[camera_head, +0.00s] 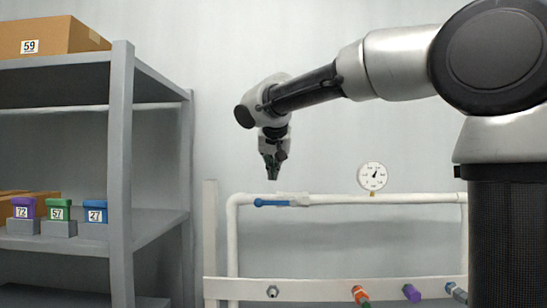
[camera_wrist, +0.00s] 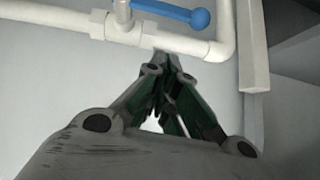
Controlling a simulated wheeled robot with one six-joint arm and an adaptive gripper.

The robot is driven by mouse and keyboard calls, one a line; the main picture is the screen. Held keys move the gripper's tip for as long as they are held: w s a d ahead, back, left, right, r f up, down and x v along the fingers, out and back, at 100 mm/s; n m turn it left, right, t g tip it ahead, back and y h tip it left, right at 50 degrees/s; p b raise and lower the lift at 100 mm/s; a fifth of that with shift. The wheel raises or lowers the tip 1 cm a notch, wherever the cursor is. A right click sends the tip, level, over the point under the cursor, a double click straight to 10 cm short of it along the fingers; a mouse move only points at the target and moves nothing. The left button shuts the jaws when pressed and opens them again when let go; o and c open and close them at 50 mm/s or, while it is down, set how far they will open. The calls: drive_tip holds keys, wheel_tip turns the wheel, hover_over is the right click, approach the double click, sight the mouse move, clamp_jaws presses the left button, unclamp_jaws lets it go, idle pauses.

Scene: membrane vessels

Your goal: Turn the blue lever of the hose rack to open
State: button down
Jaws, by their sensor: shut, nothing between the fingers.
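The blue lever (camera_head: 272,203) lies along the white pipe of the hose rack, near the pipe's left corner in the head view. Its round knob end points left there. In the wrist view the blue lever (camera_wrist: 170,12) is at the top, with its knob end to the right. The lever sits on a white valve body (camera_head: 298,200) on the pipe. My gripper (camera_head: 272,177) points down just above the lever and looks apart from it. In the wrist view my gripper (camera_wrist: 160,75) is shut with nothing held, its fingertips by the pipe.
A round gauge (camera_head: 372,176) stands on the pipe to the right. Below, a white rail (camera_head: 320,289) carries orange, purple and other fittings. A grey shelf (camera_head: 122,180) with boxes stands at left. The wall between shelf and pipe is clear.

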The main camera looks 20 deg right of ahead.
hover_over(275, 203)
drive_tip(key=f, duration=0.5)
drive_tip(key=shift+w+a, duration=0.2)
drive_tip(key=shift+a, duration=0.15)
drive_tip(key=shift+a+f+h, duration=0.25)
drive_tip(key=shift+f+h, duration=0.05)
drive_tip(key=shift+f, duration=0.3)
drive_tip(key=shift+f+n, duration=0.25)
drive_tip(key=shift+n, duration=0.05)
drive_tip(key=shift+r, duration=0.1)
